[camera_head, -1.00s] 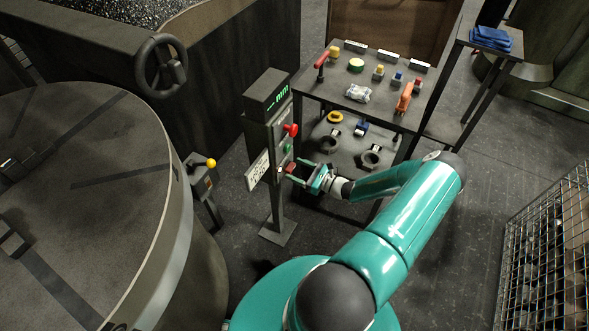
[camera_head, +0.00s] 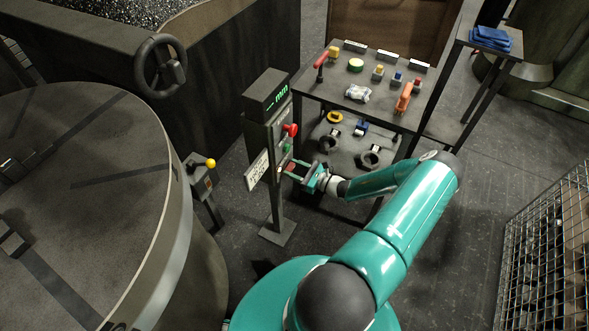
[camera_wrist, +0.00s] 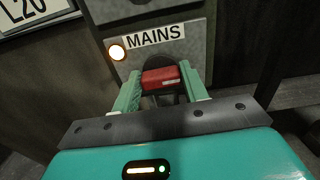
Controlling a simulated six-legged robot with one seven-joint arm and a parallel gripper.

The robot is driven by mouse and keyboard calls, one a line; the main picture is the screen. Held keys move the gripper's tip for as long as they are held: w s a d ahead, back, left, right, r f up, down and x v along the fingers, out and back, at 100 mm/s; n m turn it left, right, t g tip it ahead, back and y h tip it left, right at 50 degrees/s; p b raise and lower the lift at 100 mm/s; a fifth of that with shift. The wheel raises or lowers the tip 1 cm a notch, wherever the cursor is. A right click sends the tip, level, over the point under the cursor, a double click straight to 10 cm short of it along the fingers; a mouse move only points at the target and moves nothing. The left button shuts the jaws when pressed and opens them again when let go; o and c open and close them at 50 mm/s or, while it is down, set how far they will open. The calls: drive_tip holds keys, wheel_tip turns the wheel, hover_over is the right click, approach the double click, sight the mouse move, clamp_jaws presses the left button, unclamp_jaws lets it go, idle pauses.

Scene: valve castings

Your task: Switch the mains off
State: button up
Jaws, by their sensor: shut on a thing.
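The mains switch is a red handle (camera_wrist: 161,78) on a dark round base, on a grey panel (camera_wrist: 196,47) labelled MAINS in the wrist view. A lamp (camera_wrist: 117,52) left of the label glows warm white. My gripper (camera_wrist: 160,84) is shut on the red handle, with one green finger on each side of it. The handle lies crosswise, slightly tilted. In the head view my gripper (camera_head: 291,171) reaches the lower part of the control post (camera_head: 274,187), where the handle is small and partly hidden by the fingers.
The post also carries a red mushroom button (camera_head: 290,130), a green button (camera_head: 288,146) and a display (camera_head: 268,98). A white sign (camera_head: 257,170) hangs at its left.

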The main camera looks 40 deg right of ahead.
drive_tip(key=n, duration=0.8)
drive_tip(key=shift+a+n, duration=0.15)
drive_tip(key=shift+n, duration=0.15)
drive_tip(key=n, duration=0.4)
drive_tip(key=shift+s+f+n, duration=0.1)
drive_tip(key=shift+n, duration=0.2)
drive_tip(key=shift+a+f+n, duration=0.1)
drive_tip(key=shift+n, duration=2.1)
drive_tip(key=o, duration=1)
